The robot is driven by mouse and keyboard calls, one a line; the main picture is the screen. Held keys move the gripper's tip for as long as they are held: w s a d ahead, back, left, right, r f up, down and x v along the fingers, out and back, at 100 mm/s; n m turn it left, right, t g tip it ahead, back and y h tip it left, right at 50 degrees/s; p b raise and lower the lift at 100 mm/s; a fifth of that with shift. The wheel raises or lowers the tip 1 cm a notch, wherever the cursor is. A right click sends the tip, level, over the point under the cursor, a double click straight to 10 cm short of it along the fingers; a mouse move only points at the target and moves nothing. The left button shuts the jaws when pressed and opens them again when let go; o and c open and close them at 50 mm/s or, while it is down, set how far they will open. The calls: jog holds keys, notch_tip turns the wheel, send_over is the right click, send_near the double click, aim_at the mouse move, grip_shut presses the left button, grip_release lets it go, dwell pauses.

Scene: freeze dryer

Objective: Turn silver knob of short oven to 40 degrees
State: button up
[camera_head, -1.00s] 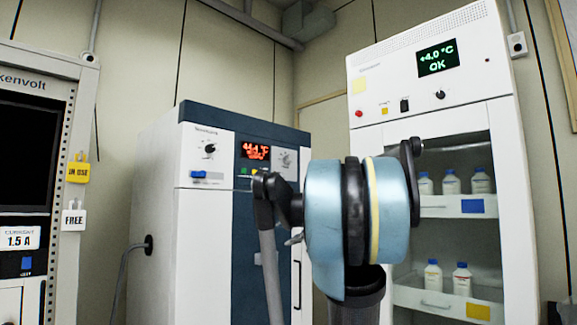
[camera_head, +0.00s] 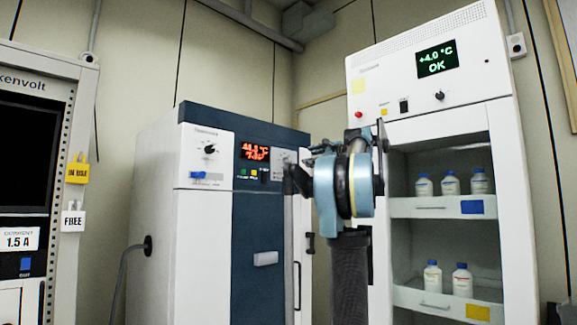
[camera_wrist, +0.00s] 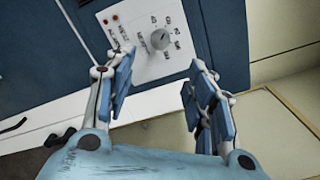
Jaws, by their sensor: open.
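The short oven (camera_head: 207,160) is a white cabinet with a dark blue front strip and a red-lit display (camera_head: 255,152) whose digits are hard to read. In the wrist view, its silver knob (camera_wrist: 160,39) sits on a white dial panel with printed marks. The knob is round with a pointer; I cannot read the exact setting. My gripper (camera_wrist: 161,70) is open and empty, its two blue-padded fingers below the knob in the picture and apart from it. In the head view my arm partly covers the knob's panel, so the knob is not clear there.
A black knob (camera_head: 210,150) and a blue switch (camera_head: 197,175) are on the oven's left panel. A tall white fridge (camera_head: 430,110) with bottles stands to the right. A rack with padlocks (camera_head: 77,172) stands at left.

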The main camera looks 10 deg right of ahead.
aim_at(289, 160)
jog(key=x, duration=1.4)
jog(key=shift+f, duration=0.1)
jog(key=shift+a, duration=0.1)
jog(key=c, duration=1.1)
